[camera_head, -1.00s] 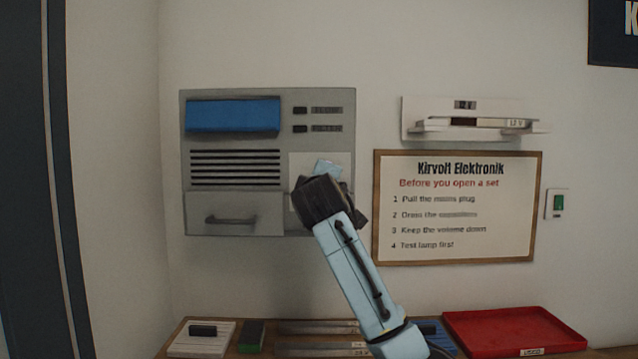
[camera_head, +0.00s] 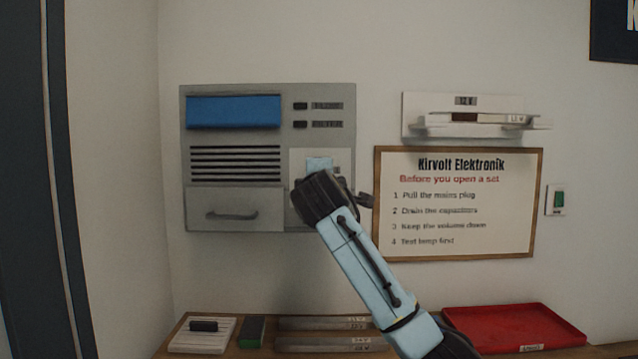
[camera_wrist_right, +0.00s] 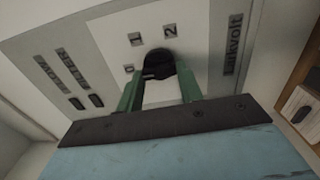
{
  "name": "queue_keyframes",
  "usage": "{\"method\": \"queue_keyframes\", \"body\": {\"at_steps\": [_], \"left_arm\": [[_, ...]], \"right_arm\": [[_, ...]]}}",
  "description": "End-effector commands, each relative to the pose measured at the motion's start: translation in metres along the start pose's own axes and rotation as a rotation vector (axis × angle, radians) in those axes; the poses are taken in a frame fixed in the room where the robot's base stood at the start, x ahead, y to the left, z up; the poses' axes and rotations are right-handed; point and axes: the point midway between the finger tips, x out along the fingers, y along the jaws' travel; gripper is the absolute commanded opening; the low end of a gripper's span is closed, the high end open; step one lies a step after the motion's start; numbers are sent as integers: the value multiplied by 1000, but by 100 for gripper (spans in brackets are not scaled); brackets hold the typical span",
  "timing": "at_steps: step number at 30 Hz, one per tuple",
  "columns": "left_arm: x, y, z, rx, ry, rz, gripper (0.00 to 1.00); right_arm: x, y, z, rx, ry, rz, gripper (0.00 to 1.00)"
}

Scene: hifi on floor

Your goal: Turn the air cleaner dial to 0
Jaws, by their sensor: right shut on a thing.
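The air cleaner (camera_head: 235,165) is a grey wall panel with a blue strip, dark slots and a drawer front. Its black dial (camera_wrist_right: 160,64) sits on a pale plate with marks 0, 1 and 2 around it in the right wrist view. My right gripper (camera_wrist_right: 159,74) is shut on the dial, one green finger on each side. In the head view my right gripper (camera_head: 318,165) and wrist cover the dial. I cannot tell which mark the dial points to. My left gripper is in neither current view.
A framed notice (camera_head: 458,204) hangs right of the panel, close to my wrist. Below, a bench holds a red tray (camera_head: 510,328) and several strips.

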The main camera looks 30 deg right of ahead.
Motion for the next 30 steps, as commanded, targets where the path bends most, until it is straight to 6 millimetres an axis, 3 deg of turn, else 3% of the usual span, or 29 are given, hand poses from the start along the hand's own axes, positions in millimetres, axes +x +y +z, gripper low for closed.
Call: {"method": "queue_keyframes", "body": {"at_steps": [5, 6, 10, 22, 26, 30], "left_arm": [[0, 0, 0, 0, 0, 0, 36], [0, 0, 0, 0, 0, 0, 36], [0, 0, 0, 0, 0, 0, 36], [3, 0, 0, 0, 0, 0, 36], [11, 0, 1, 0, 0, 0, 36], [22, 1, 2, 0, 0, 0, 36]], "right_arm": [[0, -1, 0, -4, 0, -2, 14], [0, -1, 0, -4, 0, -2, 40], [0, -1, 0, -3, 0, -2, 57], [-6, -1, 0, 0, 1, 1, 59], [-24, -2, -1, 2, 3, 3, 59], [-54, -3, -1, 1, 3, 4, 59]]}}
